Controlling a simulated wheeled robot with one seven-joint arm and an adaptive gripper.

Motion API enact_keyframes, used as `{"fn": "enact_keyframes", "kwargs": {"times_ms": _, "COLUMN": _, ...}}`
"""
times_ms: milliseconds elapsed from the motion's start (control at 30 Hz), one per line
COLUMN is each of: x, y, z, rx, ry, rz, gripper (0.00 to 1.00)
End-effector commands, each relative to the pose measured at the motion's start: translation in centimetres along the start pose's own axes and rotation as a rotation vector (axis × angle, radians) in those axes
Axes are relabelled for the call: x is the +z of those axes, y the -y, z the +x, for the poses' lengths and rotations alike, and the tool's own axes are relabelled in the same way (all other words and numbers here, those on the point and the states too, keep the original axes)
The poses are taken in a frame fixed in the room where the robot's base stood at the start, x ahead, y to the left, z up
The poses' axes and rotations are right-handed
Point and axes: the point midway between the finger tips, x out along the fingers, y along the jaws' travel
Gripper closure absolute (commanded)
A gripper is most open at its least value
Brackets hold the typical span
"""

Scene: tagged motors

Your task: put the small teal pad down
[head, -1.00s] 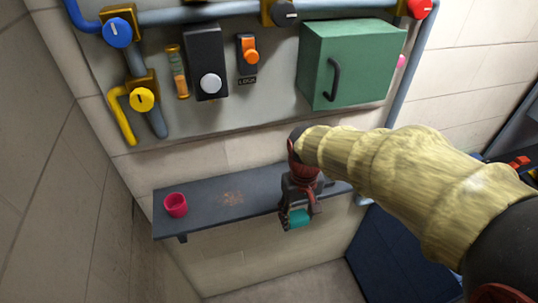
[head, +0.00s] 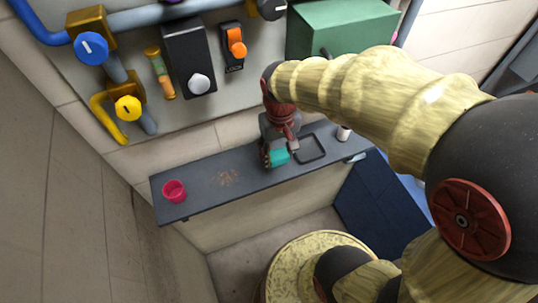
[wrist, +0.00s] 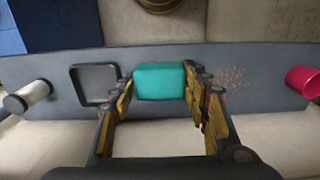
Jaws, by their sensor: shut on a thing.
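The small teal pad (head: 278,157) is between the fingers of my gripper (head: 274,158), over the dark shelf (head: 205,182). In the wrist view the pad (wrist: 160,82) sits between the two fingertips of my gripper (wrist: 160,90), which are shut on it. The pad is over the shelf (wrist: 245,62), beside a shallow black tray (wrist: 72,85). I cannot tell whether its underside touches the shelf. Part of the pad is hidden by the fingers in the head view.
A pink-red cup (head: 174,190) stands at the shelf's left end, and a brownish speckled patch (head: 226,178) lies between it and my gripper. The wall panel with valves, switches and a green box (head: 335,28) rises behind the shelf.

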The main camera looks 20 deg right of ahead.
Motion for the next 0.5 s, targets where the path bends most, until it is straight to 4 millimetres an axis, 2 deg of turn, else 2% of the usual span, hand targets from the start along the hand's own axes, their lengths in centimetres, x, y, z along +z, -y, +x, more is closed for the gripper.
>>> {"fn": "enact_keyframes", "kwargs": {"times_ms": 100, "x": -1.8, "y": 0.2, "z": 2.2, "rx": 0.0, "ry": 0.006, "rz": -0.001, "gripper": 0.74}}
{"fn": "enact_keyframes", "kwargs": {"times_ms": 233, "x": -3.5, "y": 0.4, "z": 4.1, "rx": 0.0, "ry": 0.003, "rz": 0.0, "gripper": 0.74}}
{"fn": "enact_keyframes", "kwargs": {"times_ms": 500, "x": -4.8, "y": 0.5, "z": 5.6, "rx": 0.0, "ry": 0.0, "rz": 0.001, "gripper": 0.74}}
